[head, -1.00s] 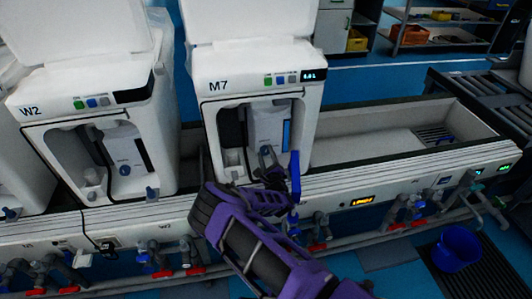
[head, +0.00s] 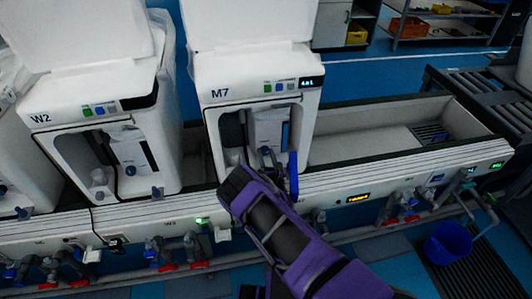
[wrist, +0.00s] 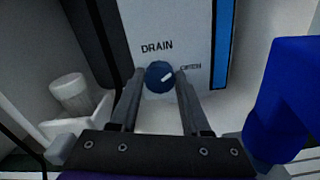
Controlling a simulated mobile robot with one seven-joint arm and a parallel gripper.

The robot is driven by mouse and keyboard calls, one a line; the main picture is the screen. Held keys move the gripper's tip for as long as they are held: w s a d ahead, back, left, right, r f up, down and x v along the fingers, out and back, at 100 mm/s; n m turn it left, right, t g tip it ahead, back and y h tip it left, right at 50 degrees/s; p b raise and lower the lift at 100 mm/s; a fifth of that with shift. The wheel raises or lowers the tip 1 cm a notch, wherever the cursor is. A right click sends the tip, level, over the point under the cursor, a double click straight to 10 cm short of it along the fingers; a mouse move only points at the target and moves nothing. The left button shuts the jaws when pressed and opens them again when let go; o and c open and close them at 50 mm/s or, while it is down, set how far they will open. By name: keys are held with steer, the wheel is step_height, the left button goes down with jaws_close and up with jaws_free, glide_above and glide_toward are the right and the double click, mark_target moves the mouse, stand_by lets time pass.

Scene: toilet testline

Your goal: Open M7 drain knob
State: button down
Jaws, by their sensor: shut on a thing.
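The M7 machine (head: 235,70) is white with an open front bay, in the middle of the head view. In the wrist view, its round blue drain knob (wrist: 159,77) sits on a pale panel below the word DRAIN, with an OPEN label to its right. A white mark on the knob slants up to the right, toward that label. My gripper (wrist: 160,80) has one finger on each side of the knob and is shut on it. In the head view my gripper (head: 264,158) reaches into the bay, and the knob is not clearly visible there.
A blue upright part (head: 293,174) stands close to the right of my gripper; a large blue shape (wrist: 287,100) is at the right in the wrist view. A white cup-like item (wrist: 70,92) is at the left. The W2 machine (head: 75,105) stands left of M7; a trough (head: 365,138) is to the right.

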steer(key=shift+m+p, duration=0.4)
steer(key=shift+m, duration=1.8)
steer(key=shift+f, duration=0.1)
steer(key=shift+c, duration=1.8)
jaws_free()
steer(key=p+v, duration=0.1)
steer(key=v, duration=0.6)
steer(key=shift+s, duration=0.3)
steer(key=shift+d, duration=0.15)
